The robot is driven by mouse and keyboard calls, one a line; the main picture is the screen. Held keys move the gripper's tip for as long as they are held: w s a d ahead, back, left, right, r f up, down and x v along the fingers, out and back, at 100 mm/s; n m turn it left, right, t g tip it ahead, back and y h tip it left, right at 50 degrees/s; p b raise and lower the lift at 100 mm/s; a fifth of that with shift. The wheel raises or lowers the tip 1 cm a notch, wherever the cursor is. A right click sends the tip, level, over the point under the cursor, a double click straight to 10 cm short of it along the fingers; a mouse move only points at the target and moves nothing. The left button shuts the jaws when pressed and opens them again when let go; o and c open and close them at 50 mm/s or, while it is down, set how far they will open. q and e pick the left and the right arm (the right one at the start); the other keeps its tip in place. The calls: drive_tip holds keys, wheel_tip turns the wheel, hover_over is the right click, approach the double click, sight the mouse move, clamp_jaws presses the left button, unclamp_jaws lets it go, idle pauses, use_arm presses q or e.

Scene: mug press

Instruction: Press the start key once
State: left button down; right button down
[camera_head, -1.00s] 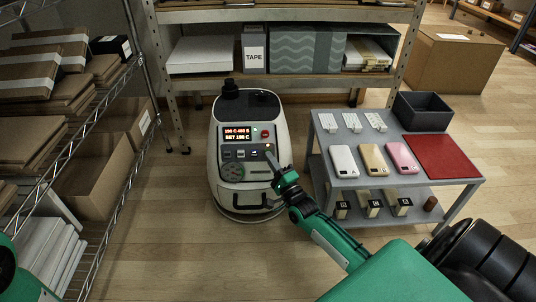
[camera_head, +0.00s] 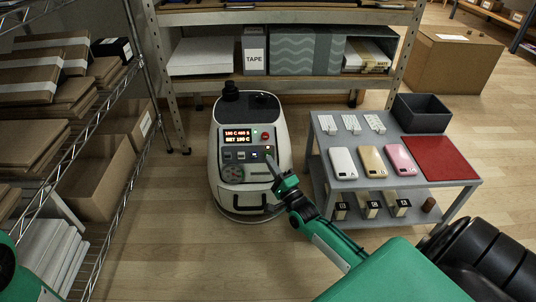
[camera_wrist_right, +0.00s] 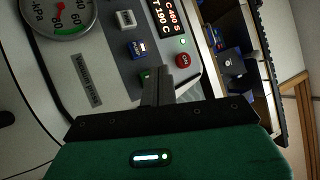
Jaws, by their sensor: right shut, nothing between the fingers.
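The press machine (camera_head: 227,185) stands on the floor with a sloped control panel. Its lit display (camera_head: 237,136) shows red digits. Below it is a row of small keys. A green key (camera_head: 268,151) is at the right end. In the right wrist view the green key (camera_wrist_right: 145,75) is partly hidden by my fingers; beside it are a blue key (camera_wrist_right: 137,48) and a grey key (camera_wrist_right: 126,18). Key labels are too small to read. My right gripper (camera_head: 270,163) is shut and empty, fingertips close to the green key; contact cannot be told. My left gripper is out of view.
A grey table (camera_head: 325,148) with phones and a red mat (camera_head: 428,157) stands to the right. Shelving (camera_head: 174,110) stands behind and at left. Floor in front is clear.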

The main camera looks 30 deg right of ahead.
drive_tip(key=s+a+p, duration=0.1)
drive_tip(key=s+p, duration=0.1)
drive_tip(key=s+a+r+p, duration=0.1)
drive_tip(key=s, duration=0.1)
drive_tip(key=shift+a+p, duration=0.3)
drive_tip(key=shift+p, duration=0.05)
idle(0.8)
